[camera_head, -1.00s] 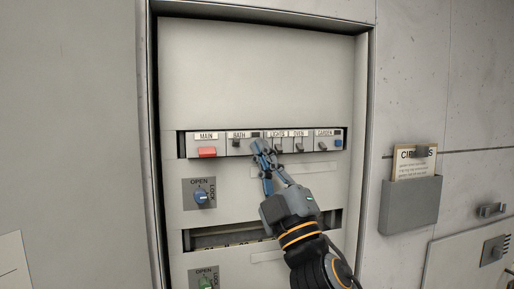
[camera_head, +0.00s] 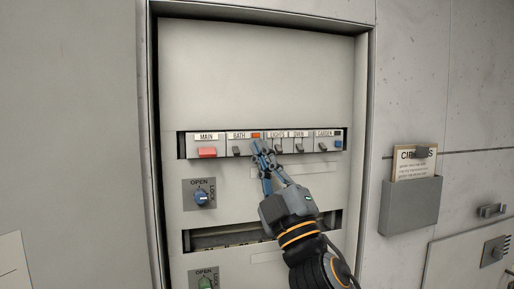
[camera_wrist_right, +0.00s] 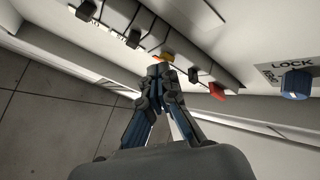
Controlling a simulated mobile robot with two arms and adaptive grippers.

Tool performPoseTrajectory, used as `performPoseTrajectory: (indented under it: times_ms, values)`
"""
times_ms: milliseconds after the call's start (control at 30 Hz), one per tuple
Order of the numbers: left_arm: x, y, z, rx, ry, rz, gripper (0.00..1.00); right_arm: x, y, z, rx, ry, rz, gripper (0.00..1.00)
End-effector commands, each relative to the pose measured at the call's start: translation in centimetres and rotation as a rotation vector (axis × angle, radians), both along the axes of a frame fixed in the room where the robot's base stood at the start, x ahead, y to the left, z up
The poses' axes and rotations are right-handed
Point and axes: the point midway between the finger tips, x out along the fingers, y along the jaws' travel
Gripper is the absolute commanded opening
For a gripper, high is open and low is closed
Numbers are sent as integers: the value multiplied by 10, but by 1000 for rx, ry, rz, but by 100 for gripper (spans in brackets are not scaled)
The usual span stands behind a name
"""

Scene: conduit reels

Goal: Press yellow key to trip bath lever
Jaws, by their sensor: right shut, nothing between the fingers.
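The bath lever (camera_head: 236,152) sits under the BATH label in the breaker row and points down. Beside the label, the small window (camera_head: 255,136) is orange. My right gripper (camera_head: 259,147) is shut and empty, its fingertips against or very close to the row just right of the bath lever. The yellow key is hidden behind these fingertips in the head view. In the right wrist view a yellow-orange patch (camera_wrist_right: 164,57) shows just beyond the fingertips (camera_wrist_right: 160,72); I cannot tell whether it is the key or the window. My left gripper is not in view.
A red main switch (camera_head: 207,152) is at the row's left end, with a blue key (camera_head: 339,144) at its right end. Other levers, such as the oven lever (camera_head: 299,148), stand close right of my gripper. A blue lock knob (camera_head: 201,198) is below.

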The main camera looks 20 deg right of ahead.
Motion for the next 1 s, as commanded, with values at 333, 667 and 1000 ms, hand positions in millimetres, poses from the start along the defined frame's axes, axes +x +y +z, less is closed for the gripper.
performPoseTrajectory:
  times_ms: [333, 667, 1000]
  values:
    - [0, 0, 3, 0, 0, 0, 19, -15, -1, 0, -1, 0, -1, 0]
    - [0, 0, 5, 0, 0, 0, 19, -21, -1, 0, -1, 0, -1, 0]
    - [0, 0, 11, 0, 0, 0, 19, -56, -2, 1, 0, 0, 0, 0]
